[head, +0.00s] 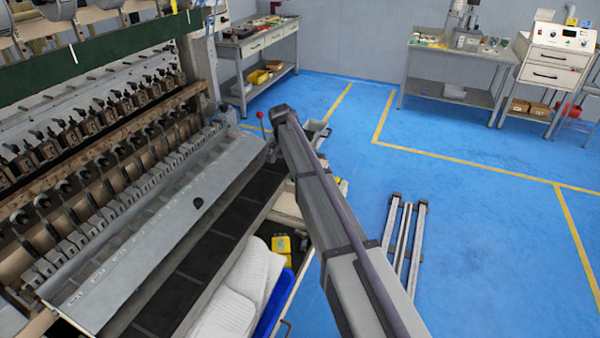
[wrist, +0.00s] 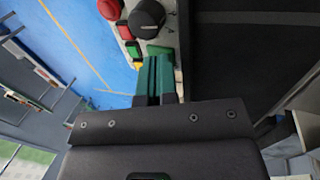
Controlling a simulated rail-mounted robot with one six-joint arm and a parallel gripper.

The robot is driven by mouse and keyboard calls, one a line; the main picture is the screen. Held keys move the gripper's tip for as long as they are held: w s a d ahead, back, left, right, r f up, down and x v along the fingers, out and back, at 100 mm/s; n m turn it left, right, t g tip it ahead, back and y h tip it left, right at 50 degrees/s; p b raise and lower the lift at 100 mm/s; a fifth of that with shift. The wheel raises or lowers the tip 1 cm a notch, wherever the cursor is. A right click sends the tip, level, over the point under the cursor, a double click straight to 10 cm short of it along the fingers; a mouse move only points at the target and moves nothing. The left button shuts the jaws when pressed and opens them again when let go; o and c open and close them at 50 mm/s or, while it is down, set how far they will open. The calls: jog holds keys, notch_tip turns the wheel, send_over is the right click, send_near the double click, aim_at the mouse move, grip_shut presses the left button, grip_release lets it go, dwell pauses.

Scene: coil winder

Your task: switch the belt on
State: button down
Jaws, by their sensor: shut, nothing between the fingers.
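In the wrist view my gripper (wrist: 157,62) has green fingers pressed together, with nothing between them. The fingertips are close to a pale control panel (wrist: 122,12). It carries a large black knob (wrist: 146,16), a red button (wrist: 125,32), a green button (wrist: 133,48) and a yellow button (wrist: 138,66). Another red control (wrist: 108,9) sits at the top. The fingertips lie just right of the green and yellow buttons; I cannot tell whether they touch the panel. In the head view the dark belt (head: 195,268) runs along the machine; my arm hides the gripper and panel.
The coil winder (head: 110,150) fills the left. A red-knobbed lever (head: 262,118) stands near my arm's far end. White material (head: 238,285), a blue bin (head: 272,305) and a yellow item (head: 282,245) lie beside the belt. Metal profiles (head: 404,235) lie on open blue floor.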

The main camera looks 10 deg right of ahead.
jog(key=shift+f+b, duration=0.3)
jog(key=shift+f, duration=0.05)
notch_tip(320, 180, up, 7)
jog(key=p, duration=0.7)
jog(key=shift+r, duration=0.1)
jog(key=shift+n, duration=0.3)
jog(key=s+n+t+y, duration=0.2)
jog(key=s+n, duration=0.4)
jog(key=s, duration=2.9)
jog(key=shift+s+d+f+y, duration=0.2)
jog(key=shift+f+y, duration=0.2)
jog(key=shift+f, duration=0.05)
